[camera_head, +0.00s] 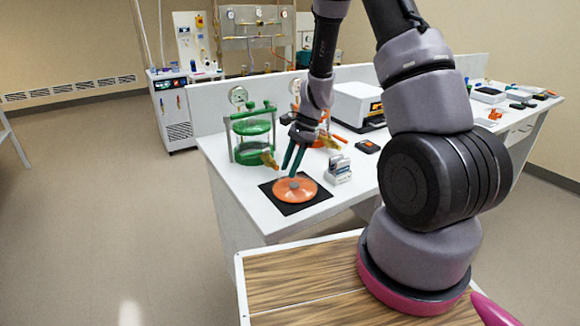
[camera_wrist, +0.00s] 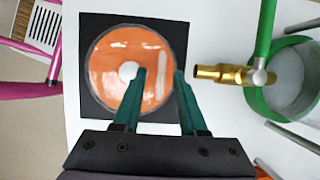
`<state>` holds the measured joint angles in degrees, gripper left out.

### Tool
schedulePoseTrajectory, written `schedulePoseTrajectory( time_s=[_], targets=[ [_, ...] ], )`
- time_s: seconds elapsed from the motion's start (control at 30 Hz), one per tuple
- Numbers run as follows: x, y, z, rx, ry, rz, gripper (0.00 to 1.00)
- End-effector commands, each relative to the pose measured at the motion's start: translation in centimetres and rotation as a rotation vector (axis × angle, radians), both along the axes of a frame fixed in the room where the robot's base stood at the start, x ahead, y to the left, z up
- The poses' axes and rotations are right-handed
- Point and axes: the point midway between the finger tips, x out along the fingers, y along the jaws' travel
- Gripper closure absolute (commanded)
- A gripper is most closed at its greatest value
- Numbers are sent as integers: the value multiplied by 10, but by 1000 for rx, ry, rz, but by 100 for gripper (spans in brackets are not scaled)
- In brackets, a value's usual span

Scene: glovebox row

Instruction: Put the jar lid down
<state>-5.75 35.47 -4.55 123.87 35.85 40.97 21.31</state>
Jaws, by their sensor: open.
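The jar lid (camera_head: 308,192), an orange disc with a small pale knob, lies flat on a black square mat (camera_head: 319,200) near the left front of the white bench. In the wrist view the lid (camera_wrist: 105,70) shows whole but for a part behind a finger, with the mat (camera_wrist: 88,30) around it. My gripper (camera_head: 291,171) is open just above the lid, fingers pointing down. In the wrist view its green fingertips (camera_wrist: 159,71) stand apart, one beside the knob and one near the lid's edge.
A green jar frame (camera_head: 251,142) with a brass valve stands just behind the mat; the valve (camera_wrist: 222,73) shows close beside the lid in the wrist view. An orange jar (camera_head: 328,139), partly hidden by my arm, and a small grey device (camera_head: 339,172) stand to the right.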

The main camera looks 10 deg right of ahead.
Motion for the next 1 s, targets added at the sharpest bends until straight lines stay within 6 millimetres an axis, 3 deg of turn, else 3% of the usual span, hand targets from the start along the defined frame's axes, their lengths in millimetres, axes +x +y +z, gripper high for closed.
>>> schedulePoseTrajectory(
  time_s=[0.17,0.6,0.83,1.0],
  targets=[
    [3,-6,15,0,-3,0,58],
    [11,-38,95,0,-4,-1,58],
    [10,-45,118,1,-16,10,58],
    [-3,-45,169,-6,-138,100,58]
  ],
)
